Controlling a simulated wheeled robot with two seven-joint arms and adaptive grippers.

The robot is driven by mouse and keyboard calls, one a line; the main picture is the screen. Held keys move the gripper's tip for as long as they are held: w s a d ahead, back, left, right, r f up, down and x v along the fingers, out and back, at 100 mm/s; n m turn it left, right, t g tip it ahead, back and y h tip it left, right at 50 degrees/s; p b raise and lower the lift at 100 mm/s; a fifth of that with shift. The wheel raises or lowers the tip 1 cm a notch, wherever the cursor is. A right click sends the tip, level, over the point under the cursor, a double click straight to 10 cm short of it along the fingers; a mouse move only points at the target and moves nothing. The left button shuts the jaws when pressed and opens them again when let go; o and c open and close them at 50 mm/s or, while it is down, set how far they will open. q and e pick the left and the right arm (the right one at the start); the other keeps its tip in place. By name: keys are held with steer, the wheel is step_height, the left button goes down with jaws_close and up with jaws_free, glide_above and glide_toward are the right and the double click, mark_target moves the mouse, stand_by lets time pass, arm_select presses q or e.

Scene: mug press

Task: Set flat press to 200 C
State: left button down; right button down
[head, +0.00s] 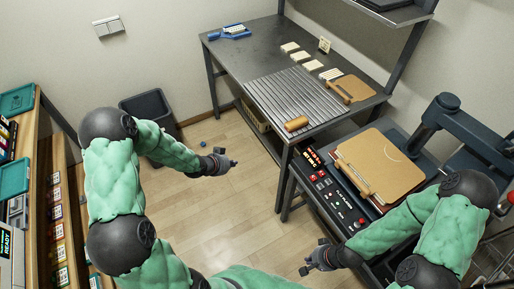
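The flat press (380,165) stands on a dark bench at the right, with a tan board-like plate and a wooden handle on it. Its dark front control panel (337,203) is labelled "FLAT PLATEN" and carries several small red, white and green buttons. My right gripper (309,257) is low, in front of the panel's near end, open and empty.
A dark table (260,58) with a ribbed mat, pale blocks and a blue tool stands behind. A dark arm (465,135) rises behind the press. Shelves (45,130) line the left and a black bin (148,108) stands by the wall. The middle floor is free.

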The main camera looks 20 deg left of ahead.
arm_select(q)
steer(key=s+d+f+n+g, duration=0.2)
steer(key=s+d+f, duration=0.2)
steer(key=s+d, duration=0.2)
steer(key=s+d+f+n+g, duration=0.3)
steer(key=s+d, duration=0.3)
steer(key=s, duration=0.3)
steer(key=s+d+f+n+g+h, duration=0.1)
steer(key=s+d+f+n+g, duration=0.1)
steer(key=s+d+f, duration=0.3)
steer(key=shift+s+d+f+n+g, duration=0.35)
steer(key=shift+s+d+n, duration=0.25)
steer(key=shift+s+d, duration=0.6)
steer(key=shift+a, duration=0.15)
